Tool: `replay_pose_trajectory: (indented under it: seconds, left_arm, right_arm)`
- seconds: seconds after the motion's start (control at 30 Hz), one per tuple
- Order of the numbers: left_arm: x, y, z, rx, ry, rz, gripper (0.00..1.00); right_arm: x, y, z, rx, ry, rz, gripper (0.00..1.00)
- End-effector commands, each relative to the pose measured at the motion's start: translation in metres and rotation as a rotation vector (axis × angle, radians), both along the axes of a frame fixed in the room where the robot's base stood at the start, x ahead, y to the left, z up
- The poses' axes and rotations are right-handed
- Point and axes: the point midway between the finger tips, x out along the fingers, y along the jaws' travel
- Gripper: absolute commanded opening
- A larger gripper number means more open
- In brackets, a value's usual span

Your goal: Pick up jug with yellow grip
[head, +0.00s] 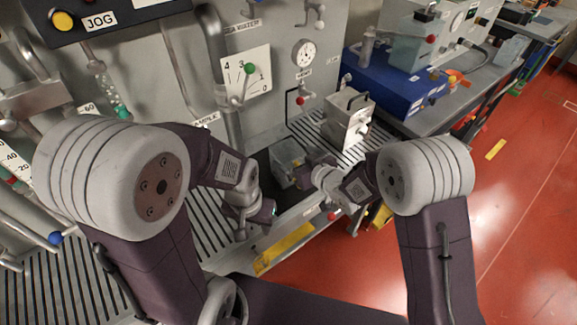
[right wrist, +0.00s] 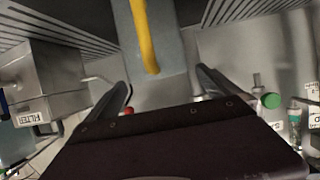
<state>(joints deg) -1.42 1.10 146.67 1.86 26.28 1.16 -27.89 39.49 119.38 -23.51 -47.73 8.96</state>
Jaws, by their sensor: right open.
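The jug (right wrist: 172,50) shows in the right wrist view as a grey, translucent body with a yellow grip (right wrist: 145,38) standing out along it. In the head view the jug (head: 284,158) stands at the bench's front, partly hidden by my right gripper (head: 302,172). My right gripper is open. In the right wrist view its fingers (right wrist: 162,82) point toward the jug, with the yellow grip between their lines; I see no contact. My left gripper (head: 252,218) hangs to the left of the jug, apart from it; its fingertips are unclear.
A metal box (head: 348,118) with a black handle stands behind and right of the jug, and shows as the filter box (right wrist: 42,82) in the right wrist view. A blue case (head: 395,85) lies on the right bench. Slotted grating (head: 215,255) surrounds the area. Red floor is open at right.

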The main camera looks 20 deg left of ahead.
Motion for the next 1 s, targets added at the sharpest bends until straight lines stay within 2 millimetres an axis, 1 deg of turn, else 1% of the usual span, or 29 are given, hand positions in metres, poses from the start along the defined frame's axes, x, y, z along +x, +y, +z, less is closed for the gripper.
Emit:
replay_pose_trajectory:
  seconds: [0.13, 0.27, 0.37, 0.53, 0.83, 1.0]
  left_arm:
    - [0.000, 0.000, 0.008, 0.000, 0.000, 0.000, 0.36]
    - [0.000, 0.000, 0.009, 0.000, 0.000, 0.000, 0.36]
    - [0.000, 0.000, 0.009, 0.000, 0.000, 0.000, 0.36]
    - [0.000, 0.000, 0.009, 0.000, 0.000, 0.000, 0.36]
    - [0.000, 0.000, 0.009, 0.000, 0.000, 0.000, 0.36]
    - [0.000, 0.000, 0.009, 0.000, 0.000, 0.000, 0.36]
  right_arm:
    - [0.017, 0.015, -0.009, 0.000, 0.001, 0.000, 1.00]
    - [0.029, 0.028, -0.018, 0.001, -0.001, 0.000, 1.00]
    - [0.033, 0.031, -0.021, 0.000, 0.000, -0.001, 1.00]
    - [0.033, 0.031, -0.021, 0.000, 0.000, -0.001, 1.00]
    - [0.033, 0.031, -0.021, 0.000, 0.000, -0.001, 0.17]
    - [0.033, 0.031, -0.021, 0.000, 0.000, -0.001, 0.16]
